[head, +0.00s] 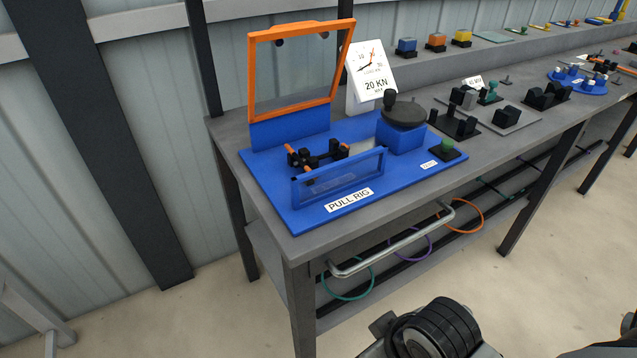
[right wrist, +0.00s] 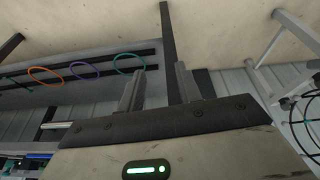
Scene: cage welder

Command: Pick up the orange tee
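On the blue pull rig (head: 262,172), small orange pieces (head: 312,167) show among black clamps (head: 300,157), partly behind a low blue-framed clear guard. I cannot tell whether they form the orange tee. No other tee shape is clear in view. My right gripper (right wrist: 160,72) shows in the right wrist view with its two fingers apart and nothing between them. It is away from the rig, with the floor and the bench's underside beyond it. My left gripper is not in view.
The rig has a raised orange frame (head: 340,75), a 20 KN gauge (head: 371,75) and a dark round knob (head: 404,114). Black fixtures (head: 456,121) stand further right on the grey bench (head: 270,245). A metal handle rail (head: 395,243) runs along its front; coloured rings hang below.

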